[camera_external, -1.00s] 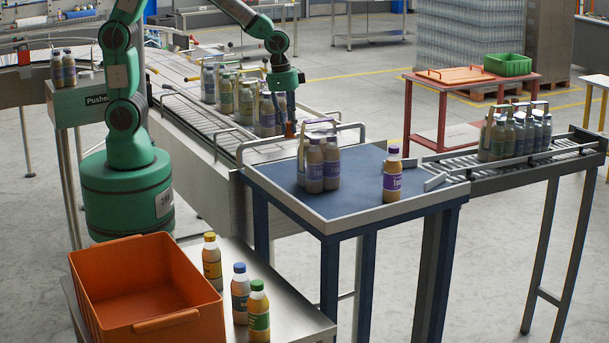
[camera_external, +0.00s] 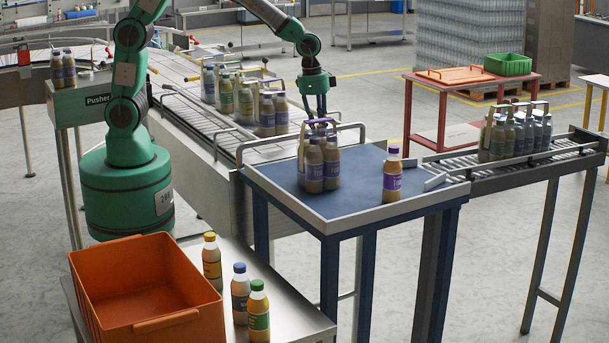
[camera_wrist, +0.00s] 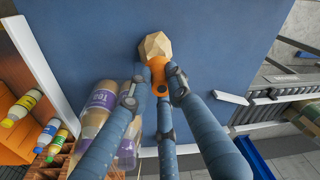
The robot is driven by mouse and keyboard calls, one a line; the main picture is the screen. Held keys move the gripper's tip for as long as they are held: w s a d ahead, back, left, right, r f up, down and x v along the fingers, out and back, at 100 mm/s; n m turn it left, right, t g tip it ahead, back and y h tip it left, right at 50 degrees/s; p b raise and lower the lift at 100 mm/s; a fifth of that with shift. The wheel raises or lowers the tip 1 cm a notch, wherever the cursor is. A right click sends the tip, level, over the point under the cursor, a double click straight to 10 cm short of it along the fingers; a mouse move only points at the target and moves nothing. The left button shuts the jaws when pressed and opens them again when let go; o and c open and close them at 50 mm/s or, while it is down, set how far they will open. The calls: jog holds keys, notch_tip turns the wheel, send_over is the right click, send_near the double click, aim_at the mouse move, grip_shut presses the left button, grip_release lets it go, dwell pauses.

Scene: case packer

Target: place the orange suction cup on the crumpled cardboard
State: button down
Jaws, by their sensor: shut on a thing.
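My gripper (camera_wrist: 160,85) is shut on the orange suction cup (camera_wrist: 157,70), which sits between the fingertips in the wrist view. The crumpled cardboard (camera_wrist: 155,45) is a tan, faceted lump just beyond the cup, over the blue tabletop. The two overlap in this view, and I cannot tell whether they touch. In the external view my gripper (camera_external: 320,105) is above the back part of the blue table (camera_external: 352,207), behind the bottle pack. The cup and the cardboard cannot be made out there.
A bottle pack (camera_external: 314,170) stands close by on the table, left of my fingers in the wrist view (camera_wrist: 103,110). A single purple-capped bottle (camera_external: 392,180) stands to the right. Metal rails (camera_external: 300,139) edge the table's back. The table's middle is bare.

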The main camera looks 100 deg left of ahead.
jog(key=shift+f, duration=1.75)
jog(key=c, duration=1.6)
grip_release()
jog(key=shift+f, duration=0.1)
jog(key=r, duration=0.4)
jog(key=s+r, duration=0.1)
jog(key=r, duration=0.7)
jog(key=shift+s, duration=0.3)
jog(key=shift+d+r, duration=0.1)
